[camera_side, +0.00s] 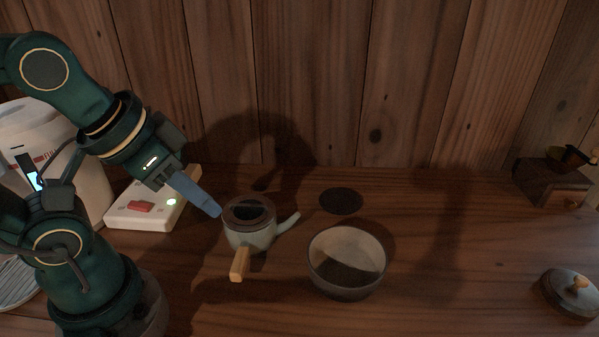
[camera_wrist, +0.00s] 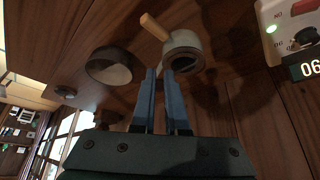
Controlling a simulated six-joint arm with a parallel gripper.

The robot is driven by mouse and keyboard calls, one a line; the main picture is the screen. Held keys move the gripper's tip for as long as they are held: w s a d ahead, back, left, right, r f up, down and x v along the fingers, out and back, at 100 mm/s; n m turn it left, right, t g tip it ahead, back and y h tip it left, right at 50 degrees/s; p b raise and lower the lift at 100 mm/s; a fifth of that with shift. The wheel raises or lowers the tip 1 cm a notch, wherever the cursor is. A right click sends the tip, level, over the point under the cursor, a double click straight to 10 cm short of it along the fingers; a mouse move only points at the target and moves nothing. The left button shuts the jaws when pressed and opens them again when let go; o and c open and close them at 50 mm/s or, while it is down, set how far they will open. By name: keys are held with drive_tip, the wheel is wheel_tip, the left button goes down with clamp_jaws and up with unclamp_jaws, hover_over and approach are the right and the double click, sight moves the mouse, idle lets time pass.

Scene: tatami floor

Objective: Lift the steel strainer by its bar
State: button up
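A pale teapot (camera_side: 252,236) with a wooden side handle (camera_side: 240,264) and a spout stands lidless on the wooden surface. Its dark round mouth faces up. It also shows in the wrist view (camera_wrist: 184,42). I cannot make out the steel strainer or its bar clearly; the inside of the pot is dark. My gripper (camera_side: 214,211) is above and left of the pot's mouth in the side view, with blue fingers pointing down toward it. In the wrist view the two fingers (camera_wrist: 160,73) are a little apart, with nothing visible between them.
A grey bowl (camera_side: 345,281) stands right of the teapot. A dark flat disc (camera_side: 341,200) lies behind. A round lid with a knob (camera_side: 571,292) and a small wooden box (camera_side: 552,184) are at far right. A white switch box (camera_side: 148,211) and white container (camera_side: 84,168) stand left.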

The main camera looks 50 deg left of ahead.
drive_tip(key=m, duration=0.1)
drive_tip(key=m+g+y, duration=0.2)
drive_tip(key=m+g, duration=0.2)
drive_tip(key=m, duration=0.4)
hover_over(246, 204)
drive_tip(key=d+x, duration=0.1)
drive_tip(key=x, duration=0.2)
drive_tip(key=shift+s+d+f, duration=0.1)
drive_tip(key=shift+s+f, duration=0.55)
drive_tip(key=shift+f, duration=0.1)
drive_tip(key=shift+x, duration=2.25)
drive_tip(key=shift+d, duration=0.1)
clamp_jaws()
drive_tip(key=shift+r, duration=0.1)
